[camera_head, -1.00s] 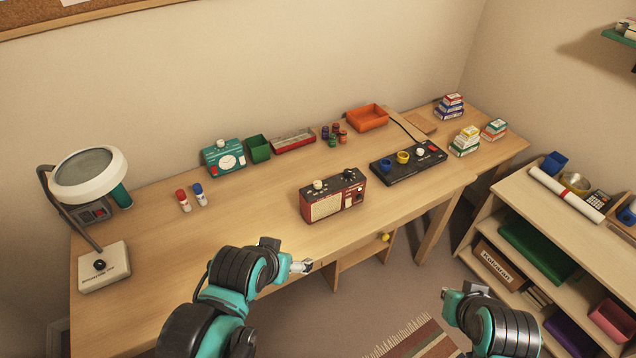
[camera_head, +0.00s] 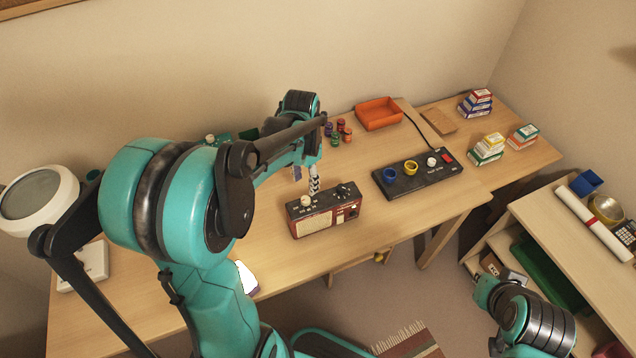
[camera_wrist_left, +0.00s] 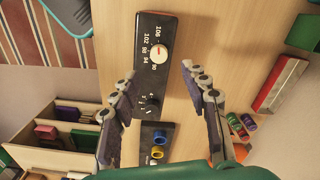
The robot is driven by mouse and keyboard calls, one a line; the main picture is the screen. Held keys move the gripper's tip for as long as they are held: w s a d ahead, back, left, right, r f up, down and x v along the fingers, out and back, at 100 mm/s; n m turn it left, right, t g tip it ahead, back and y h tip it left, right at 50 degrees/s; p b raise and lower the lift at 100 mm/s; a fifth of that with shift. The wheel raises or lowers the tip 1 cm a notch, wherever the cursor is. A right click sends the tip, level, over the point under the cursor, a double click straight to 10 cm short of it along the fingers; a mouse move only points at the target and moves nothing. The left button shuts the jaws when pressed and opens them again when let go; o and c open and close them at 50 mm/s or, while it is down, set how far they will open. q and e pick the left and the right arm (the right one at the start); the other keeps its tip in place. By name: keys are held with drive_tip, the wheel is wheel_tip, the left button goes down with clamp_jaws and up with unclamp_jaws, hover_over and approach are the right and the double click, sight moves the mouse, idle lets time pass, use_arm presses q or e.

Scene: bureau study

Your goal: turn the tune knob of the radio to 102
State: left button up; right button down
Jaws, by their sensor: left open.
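The red radio (camera_head: 328,222) with a dark top stands on the desk. Its cream tune knob (camera_head: 306,201) is on the left part of the top. In the left wrist view the knob (camera_wrist_left: 158,54) sits by a dial printed 90 to 106 and carries a short red mark; its exact setting is too small to read. My left gripper (camera_head: 306,184) is over the radio, pointing down near the knob. In the left wrist view its fingers (camera_wrist_left: 158,74) are wide apart and empty, with the knob beyond them. My right arm is at the lower right, its fingers unclear.
A black panel (camera_head: 438,178) with blue and yellow rings stands right of the radio. Behind are an orange tray (camera_head: 379,113) and several small coloured cylinders (camera_head: 335,134). A magnifier lamp (camera_head: 38,200) stands at the left. The desk in front of the panel is bare.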

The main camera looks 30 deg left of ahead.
sight(306, 199)
use_arm(q)
drive_tip(key=shift+s+f, duration=0.1)
drive_tip(key=shift+f, duration=0.4)
wheel_tip(306, 199, down, 6)
drive_tip(key=b, duration=0.2)
drive_tip(key=shift+s+f+b, duration=0.1)
drive_tip(key=shift+f+b, duration=0.15)
drive_tip(key=shift+b, duration=0.15)
clamp_jaws()
